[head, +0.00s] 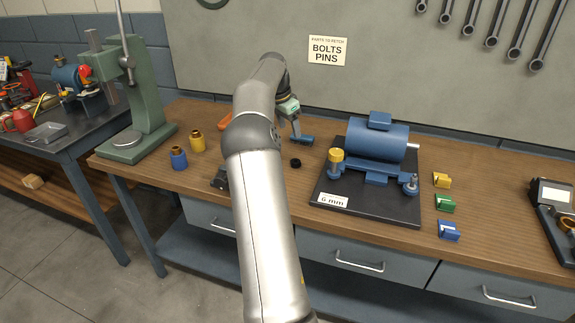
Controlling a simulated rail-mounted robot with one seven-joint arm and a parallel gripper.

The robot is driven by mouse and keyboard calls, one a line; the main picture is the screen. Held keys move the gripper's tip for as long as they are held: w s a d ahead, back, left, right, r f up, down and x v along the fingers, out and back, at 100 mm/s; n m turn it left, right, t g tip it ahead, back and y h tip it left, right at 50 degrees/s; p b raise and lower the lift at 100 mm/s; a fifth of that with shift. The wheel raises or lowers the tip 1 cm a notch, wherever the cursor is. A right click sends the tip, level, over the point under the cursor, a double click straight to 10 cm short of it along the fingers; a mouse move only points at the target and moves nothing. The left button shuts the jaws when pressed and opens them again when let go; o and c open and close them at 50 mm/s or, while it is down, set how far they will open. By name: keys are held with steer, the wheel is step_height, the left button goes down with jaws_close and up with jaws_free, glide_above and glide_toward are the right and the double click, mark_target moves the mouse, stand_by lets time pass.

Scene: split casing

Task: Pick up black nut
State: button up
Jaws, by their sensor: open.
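The black nut (295,163) is a small dark round piece lying on the wooden bench top, just right of my arm in the head view. My gripper (297,132) is beyond the nut and appears to be above the bench, apart from it. It is open, and I see nothing held in it. My own arm hides part of the gripper and of the bench around it. A small blue piece (306,140) shows right beside the fingertips; I cannot tell whether they touch it.
A blue casing (376,140) with a yellow-topped post stands on a black plate (390,205) labelled 6 mm, right of the nut. Yellow, green and blue blocks (445,204) lie further right. Two bushings (179,158) and a green press (146,110) stand left. An orange item (226,124) lies behind my arm.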

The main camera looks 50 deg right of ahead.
glide_above(293, 162)
step_height(293, 162, down, 9)
steer(key=shift+s+r, duration=0.1)
steer(key=shift+r, duration=0.05)
steer(key=shift+a+p+x, duration=0.2)
steer(key=shift+p+x, duration=0.15)
steer(key=shift+x, duration=1)
steer(key=shift+a+p+x, duration=0.25)
steer(key=shift+p+x, duration=0.05)
steer(key=shift+x, duration=1)
steer(key=c, duration=1.1)
steer(key=shift+c, duration=0.2)
